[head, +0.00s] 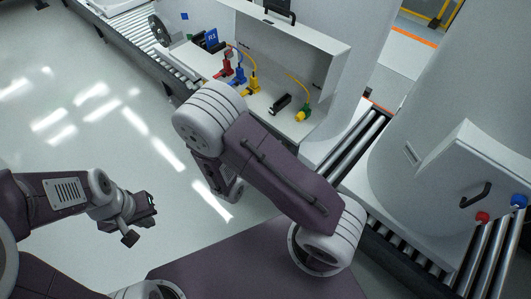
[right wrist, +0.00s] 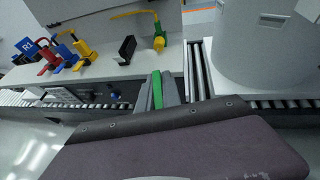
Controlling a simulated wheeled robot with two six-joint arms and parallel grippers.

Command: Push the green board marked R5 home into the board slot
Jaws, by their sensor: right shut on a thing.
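A green strip (right wrist: 157,90), seen edge-on, is held between the grey fingers of my right gripper (right wrist: 159,92) in the right wrist view. It looks like the green board; its R5 mark does not show. In the head view my right arm hides this gripper and the board. A black upright block with a slot-like form (right wrist: 127,47) stands on the white bench beyond the fingers, apart from the board; it also shows in the head view (head: 280,103). I cannot tell whether it is the board slot. My left gripper (head: 139,219) is open and empty over the floor.
A blue board marked R1 (head: 211,37) stands at the bench's left. Red (head: 227,67), blue, yellow (head: 252,86) and green-yellow plugs (head: 303,112) with cables stand along the bench. A roller conveyor (head: 352,140) and a white tank (head: 440,100) are on the right.

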